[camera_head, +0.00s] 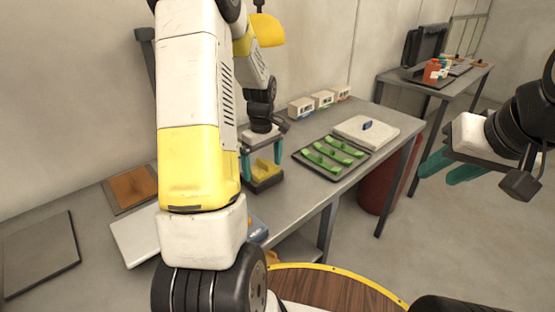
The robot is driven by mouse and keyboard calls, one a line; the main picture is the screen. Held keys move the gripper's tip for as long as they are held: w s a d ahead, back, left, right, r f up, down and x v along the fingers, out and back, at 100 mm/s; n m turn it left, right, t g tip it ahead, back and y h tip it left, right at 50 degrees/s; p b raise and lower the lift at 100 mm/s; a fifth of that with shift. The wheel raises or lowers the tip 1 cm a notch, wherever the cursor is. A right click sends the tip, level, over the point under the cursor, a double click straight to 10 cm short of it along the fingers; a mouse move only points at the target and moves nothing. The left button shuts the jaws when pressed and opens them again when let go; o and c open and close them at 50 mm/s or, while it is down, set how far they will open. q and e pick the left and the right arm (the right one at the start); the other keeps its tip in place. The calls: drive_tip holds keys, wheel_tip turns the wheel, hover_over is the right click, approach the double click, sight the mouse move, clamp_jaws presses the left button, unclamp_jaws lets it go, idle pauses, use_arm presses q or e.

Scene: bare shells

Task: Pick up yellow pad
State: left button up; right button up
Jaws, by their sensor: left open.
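The yellow pad (264,170) sits on a dark block or holder on the grey table, just left of the green-item tray. My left gripper (262,162) points down over it, with its teal fingers apart on either side of the pad. The fingertips reach down to about the pad's height; I cannot tell whether they touch it. My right gripper (445,172) is in the air at the right, away from the table, with its teal fingers seen from the side; the gap between them is unclear.
A dark tray (306,158) with several green pieces and a white board (366,131) with a small blue item lie to the right. Small white boxes (301,108) stand along the wall. A wooden board (131,188) and a dark panel (40,252) lie left. A red bin (378,190) stands beneath the table.

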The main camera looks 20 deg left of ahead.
sight(263, 161)
use_arm(q)
drive_tip(key=shift+c, duration=0.4)
drive_tip(key=c, duration=1.2)
drive_tip(key=shift+r, duration=0.15)
drive_tip(key=shift+r, duration=0.65)
wheel_tip(263, 161, up, 2)
drive_tip(key=shift+r, duration=0.15)
drive_tip(key=s+d, duration=0.3)
drive_tip(key=s, duration=0.4)
drive_tip(key=s+d+r, duration=0.1)
drive_tip(key=s+d, duration=0.2)
drive_tip(key=s, duration=0.4)
drive_tip(key=shift+s+d, duration=0.3)
drive_tip(key=shift+d, duration=0.05)
drive_tip(key=shift+r, duration=0.1)
